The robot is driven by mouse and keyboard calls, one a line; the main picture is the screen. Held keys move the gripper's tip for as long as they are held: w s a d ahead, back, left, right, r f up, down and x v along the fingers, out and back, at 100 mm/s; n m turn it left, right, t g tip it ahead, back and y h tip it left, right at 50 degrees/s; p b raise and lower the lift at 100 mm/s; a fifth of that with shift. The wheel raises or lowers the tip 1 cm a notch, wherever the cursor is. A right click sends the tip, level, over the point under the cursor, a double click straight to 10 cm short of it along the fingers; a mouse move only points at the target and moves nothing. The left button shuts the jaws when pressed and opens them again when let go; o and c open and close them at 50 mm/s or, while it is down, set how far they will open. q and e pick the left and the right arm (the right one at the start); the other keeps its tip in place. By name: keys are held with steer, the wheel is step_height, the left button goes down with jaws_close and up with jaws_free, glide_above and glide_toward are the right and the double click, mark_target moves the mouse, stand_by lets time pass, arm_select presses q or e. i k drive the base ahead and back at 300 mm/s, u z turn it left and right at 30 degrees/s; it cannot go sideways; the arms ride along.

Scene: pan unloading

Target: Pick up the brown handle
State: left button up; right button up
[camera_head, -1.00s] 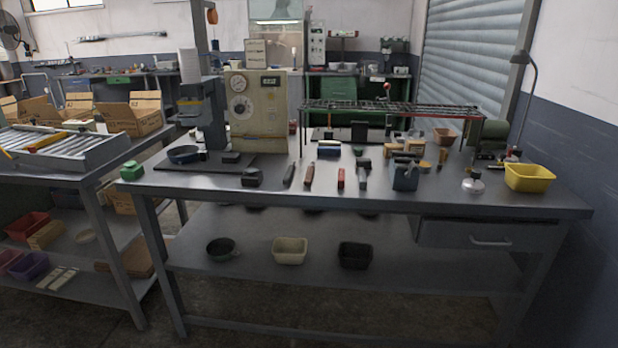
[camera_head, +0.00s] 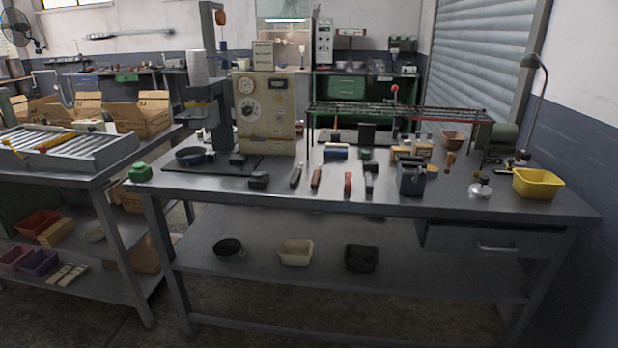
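The brown handle (camera_head: 316,178) lies on the grey workbench (camera_head: 440,205) near its front edge, roughly pointing away from me. A dark grey handle (camera_head: 296,175) lies just to its left and a red handle (camera_head: 348,183) to its right, both apart from it. Nothing covers the brown handle. Neither of my grippers shows in the head view.
A dark block (camera_head: 259,180) and a blue-grey container (camera_head: 411,179) flank the row of handles. A yellow bin (camera_head: 538,183) stands at the right end. A beige machine (camera_head: 265,112) and a wire rack (camera_head: 400,110) stand behind. The lower shelf holds several containers.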

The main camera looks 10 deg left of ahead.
mark_target(317, 174)
steer(key=u, duration=0.7)
steer(key=i, duration=0.75)
steer(key=u, duration=0.45)
steer(key=i, duration=0.9)
steer(key=z, duration=0.45)
